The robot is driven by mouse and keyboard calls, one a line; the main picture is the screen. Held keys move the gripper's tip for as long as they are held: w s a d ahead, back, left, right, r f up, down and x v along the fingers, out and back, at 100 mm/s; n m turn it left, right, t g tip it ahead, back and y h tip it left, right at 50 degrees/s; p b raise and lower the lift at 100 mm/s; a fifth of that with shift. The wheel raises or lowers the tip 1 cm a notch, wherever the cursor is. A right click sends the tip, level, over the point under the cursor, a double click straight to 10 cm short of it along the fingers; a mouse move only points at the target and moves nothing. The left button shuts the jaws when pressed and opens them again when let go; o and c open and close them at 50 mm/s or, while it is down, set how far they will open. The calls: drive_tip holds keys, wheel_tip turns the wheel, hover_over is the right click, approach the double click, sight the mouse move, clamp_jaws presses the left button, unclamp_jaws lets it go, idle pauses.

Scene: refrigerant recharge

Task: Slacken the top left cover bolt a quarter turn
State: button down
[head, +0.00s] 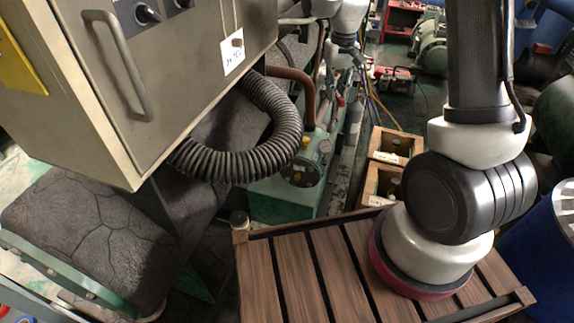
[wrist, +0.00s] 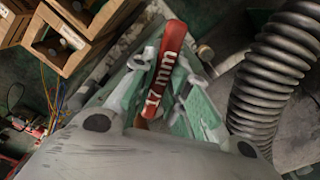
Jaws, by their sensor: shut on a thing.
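My gripper (wrist: 163,85) shows in the wrist view, its pale green fingers closed around a red tool (wrist: 167,62) marked "17 mm". The tool's handle stands up between the fingers, and its working end cannot be made out. In the head view part of my arm reaches in at the top centre, but the gripper and tool are not clear there. I cannot make out the top left cover bolt in either view. A green machine (head: 280,203) with a round fitting on top stands below the grey cabinet.
A grey cabinet (head: 160,75) with a bar handle fills the upper left. A ribbed hose (head: 285,150) curves beneath it, and shows in the wrist view (wrist: 270,75). Wooden boxes (head: 385,160) stand behind the slatted wooden platform (head: 305,270). A blue drum (head: 548,250) is at right.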

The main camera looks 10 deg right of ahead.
wheel_tip(320, 180, up, 3)
drive_tip(key=shift+f, duration=0.15)
drive_tip(key=shift+w, duration=0.1)
